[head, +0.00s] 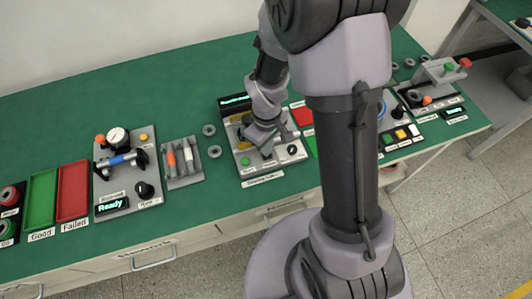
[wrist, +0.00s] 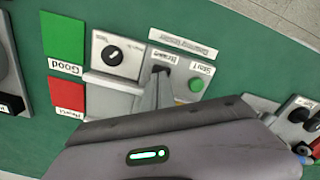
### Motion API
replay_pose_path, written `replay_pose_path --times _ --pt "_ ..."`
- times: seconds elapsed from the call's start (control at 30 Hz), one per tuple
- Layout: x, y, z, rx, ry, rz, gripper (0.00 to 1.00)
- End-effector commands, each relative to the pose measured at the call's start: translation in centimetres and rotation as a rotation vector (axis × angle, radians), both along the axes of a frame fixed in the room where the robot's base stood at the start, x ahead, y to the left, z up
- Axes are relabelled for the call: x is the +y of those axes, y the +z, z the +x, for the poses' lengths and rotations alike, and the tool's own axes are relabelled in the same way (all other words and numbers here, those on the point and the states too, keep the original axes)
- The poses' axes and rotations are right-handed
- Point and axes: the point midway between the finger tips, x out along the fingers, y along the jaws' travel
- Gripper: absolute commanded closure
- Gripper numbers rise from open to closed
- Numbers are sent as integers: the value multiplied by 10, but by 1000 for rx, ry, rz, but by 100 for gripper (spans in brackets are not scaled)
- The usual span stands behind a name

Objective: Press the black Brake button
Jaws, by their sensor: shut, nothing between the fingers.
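The black Brake button (wrist: 161,70) is on a grey panel, under a small label that reads upside down in the wrist view. Only part of it shows, at the tip of my gripper (wrist: 159,80). My gripper is shut and empty, its fingertips over or against the button; I cannot tell whether they touch it. In the head view my gripper (head: 266,150) points down at the same panel (head: 247,169) and hides the button. A green Start button (wrist: 196,85) is on one side of it and a black knob (wrist: 112,55) on the other.
Green Good (wrist: 63,38) and red (wrist: 68,93) trays lie beside the panel in the wrist view. Two grey rings (head: 210,130) lie left of the panel in the head view, near a rack of tools (head: 183,160). Bare green table (head: 60,120) lies behind the stations.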

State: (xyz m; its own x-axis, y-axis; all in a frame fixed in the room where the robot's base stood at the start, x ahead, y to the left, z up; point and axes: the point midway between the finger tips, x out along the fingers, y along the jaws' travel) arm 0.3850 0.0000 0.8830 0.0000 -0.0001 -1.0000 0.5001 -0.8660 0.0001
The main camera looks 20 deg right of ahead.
Motion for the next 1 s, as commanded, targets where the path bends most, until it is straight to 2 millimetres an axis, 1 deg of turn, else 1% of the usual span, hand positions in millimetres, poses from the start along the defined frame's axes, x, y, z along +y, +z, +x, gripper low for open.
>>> replay_pose_path --times 0.37,0.57,0.67,1.0 --pt "0 -13 0 0 0 0 100" --pt "0 -10 0 0 0 0 100" --pt "0 -2 0 0 0 0 100" --pt "0 48 0 -1 0 0 100"
